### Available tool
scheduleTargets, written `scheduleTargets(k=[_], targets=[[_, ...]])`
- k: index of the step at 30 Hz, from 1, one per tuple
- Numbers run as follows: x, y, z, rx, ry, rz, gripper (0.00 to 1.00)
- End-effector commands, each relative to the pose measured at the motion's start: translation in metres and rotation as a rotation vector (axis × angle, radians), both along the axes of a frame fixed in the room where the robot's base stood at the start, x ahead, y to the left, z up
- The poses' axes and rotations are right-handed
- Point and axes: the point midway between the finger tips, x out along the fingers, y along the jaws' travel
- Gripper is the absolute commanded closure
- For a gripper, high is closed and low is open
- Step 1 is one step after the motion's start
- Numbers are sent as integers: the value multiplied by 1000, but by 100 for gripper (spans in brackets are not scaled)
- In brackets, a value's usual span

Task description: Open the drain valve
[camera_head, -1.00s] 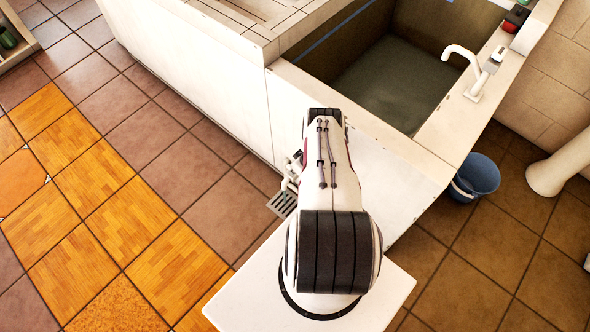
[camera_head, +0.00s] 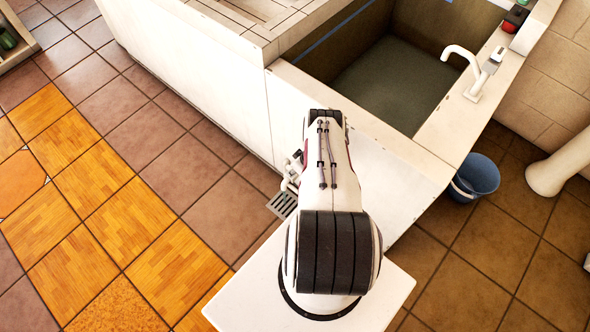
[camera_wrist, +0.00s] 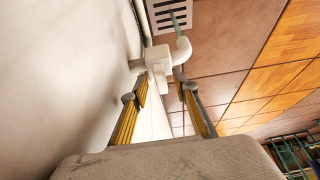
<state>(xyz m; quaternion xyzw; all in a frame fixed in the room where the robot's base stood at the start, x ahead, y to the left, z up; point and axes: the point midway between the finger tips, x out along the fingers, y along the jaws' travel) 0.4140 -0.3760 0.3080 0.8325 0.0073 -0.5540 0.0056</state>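The white drain valve (camera_wrist: 158,62) sits on the basin's outer wall, with a bent outlet pipe (camera_wrist: 183,48). A thin pale greenish streak shows between the outlet and the floor grate (camera_wrist: 170,16); I cannot tell for sure whether it is water. My gripper (camera_wrist: 161,92) is open, its yellow-padded fingers apart. A narrow white part of the valve, perhaps its handle, shows between the fingertips; I cannot tell whether they touch it. In the head view, part of the valve (camera_head: 291,182) shows left of my arm.
The washbasin (camera_head: 395,85) holds dull, murky water. A white tap (camera_head: 465,60) stands on its right rim. A blue bucket (camera_head: 476,178) is on the floor at the right. The tiled floor left of the basin is clear, apart from the grate (camera_head: 282,204).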

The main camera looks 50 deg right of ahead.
Motion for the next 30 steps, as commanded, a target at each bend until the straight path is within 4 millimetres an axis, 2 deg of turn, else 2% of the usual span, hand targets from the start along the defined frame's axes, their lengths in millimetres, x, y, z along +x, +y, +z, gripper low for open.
scheduleTargets(k=[14, 30], targets=[[-3, 0, 1, 1, 3, -3, 72], [-13, 0, 26, 2, 3, -3, 72]])
